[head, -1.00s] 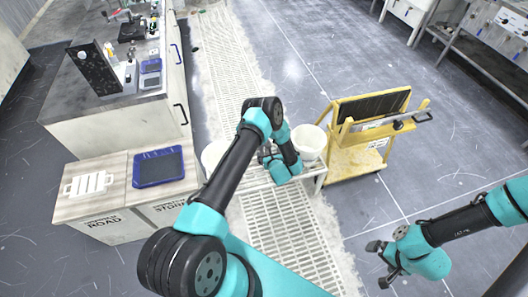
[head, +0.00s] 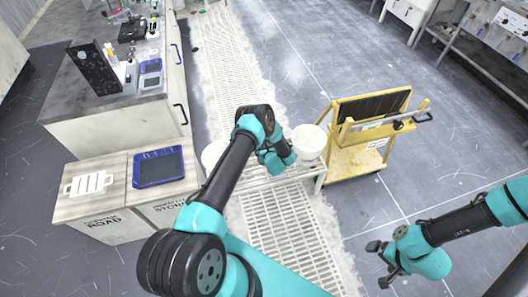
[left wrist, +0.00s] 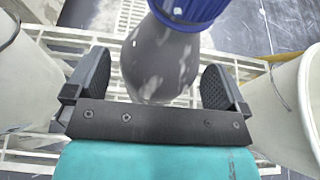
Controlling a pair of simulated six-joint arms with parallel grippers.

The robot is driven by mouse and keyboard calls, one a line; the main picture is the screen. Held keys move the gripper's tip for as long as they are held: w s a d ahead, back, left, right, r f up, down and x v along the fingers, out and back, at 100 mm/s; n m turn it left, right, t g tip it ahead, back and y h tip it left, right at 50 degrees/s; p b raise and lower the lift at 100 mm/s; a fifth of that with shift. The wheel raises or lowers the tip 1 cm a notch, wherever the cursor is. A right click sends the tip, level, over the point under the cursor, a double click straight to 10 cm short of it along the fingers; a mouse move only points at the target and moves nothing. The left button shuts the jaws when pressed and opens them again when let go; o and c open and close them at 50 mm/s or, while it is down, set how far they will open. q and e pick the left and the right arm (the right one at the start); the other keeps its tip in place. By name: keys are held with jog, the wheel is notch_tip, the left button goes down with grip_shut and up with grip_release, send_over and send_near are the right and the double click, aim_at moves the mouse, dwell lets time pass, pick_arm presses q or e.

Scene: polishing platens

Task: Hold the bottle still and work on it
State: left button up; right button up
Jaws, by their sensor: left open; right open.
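In the left wrist view, a grey bottle (left wrist: 158,68) with pale marks and a blue top (left wrist: 190,8) stands between the two fingers of my left gripper (left wrist: 157,88). The fingers are open, with gaps visible on both sides of the bottle. In the head view, the bottle and left fingertips are hidden behind my left arm, over a white slatted stand (head: 318,176). My right gripper (head: 380,262) is open and empty at the lower right, over the floor and far from the bottle.
White buckets stand on either side of the bottle, the left one (head: 212,153) and the right one (head: 309,141). A yellow cart (head: 352,160) is right of the stand. Cabinets with a blue tray (head: 158,167) and a white rack (head: 88,184) are left. Floor around my right gripper is clear.

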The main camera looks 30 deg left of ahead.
pick_arm(q)
jog(key=shift+w+a+f, duration=0.25)
jog(key=shift+w+a, duration=0.15)
jog(key=shift+c, duration=0.2)
jog(key=c, duration=1)
